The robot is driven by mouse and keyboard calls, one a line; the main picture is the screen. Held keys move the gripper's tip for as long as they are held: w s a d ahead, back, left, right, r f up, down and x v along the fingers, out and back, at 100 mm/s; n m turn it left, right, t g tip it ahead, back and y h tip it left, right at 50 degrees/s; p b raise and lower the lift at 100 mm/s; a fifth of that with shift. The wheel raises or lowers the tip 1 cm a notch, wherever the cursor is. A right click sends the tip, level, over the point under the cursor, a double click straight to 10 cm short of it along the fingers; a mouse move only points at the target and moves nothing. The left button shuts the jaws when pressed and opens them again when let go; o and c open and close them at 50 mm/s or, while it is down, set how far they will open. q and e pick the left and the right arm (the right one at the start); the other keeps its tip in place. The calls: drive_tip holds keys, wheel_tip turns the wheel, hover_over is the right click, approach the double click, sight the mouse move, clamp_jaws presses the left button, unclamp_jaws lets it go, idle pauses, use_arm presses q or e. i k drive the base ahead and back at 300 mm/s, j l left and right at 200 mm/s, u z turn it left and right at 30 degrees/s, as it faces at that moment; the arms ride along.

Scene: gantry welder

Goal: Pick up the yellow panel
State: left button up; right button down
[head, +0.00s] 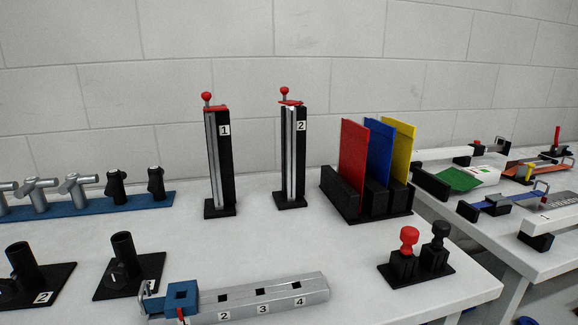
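The yellow panel (403,150) stands upright in a black slotted holder (341,193) at the right part of the table. It is the rightmost and rearmost of three panels, and the blue panel partly covers it. The blue panel (379,153) is in the middle and the red panel (353,158) is at the left. The lower edges of the panels are hidden in the holder. Neither of my grippers shows in the head view.
Two black posts (220,160) (292,155) with red tops stand left of the holder. A stand with red and black knobs (409,240) is in front of it. A grey numbered beam (262,299) lies at the front. A second table (546,262) at right carries several fixtures.

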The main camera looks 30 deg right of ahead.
sight(406, 134)
drive_tip(key=z, duration=1.45)
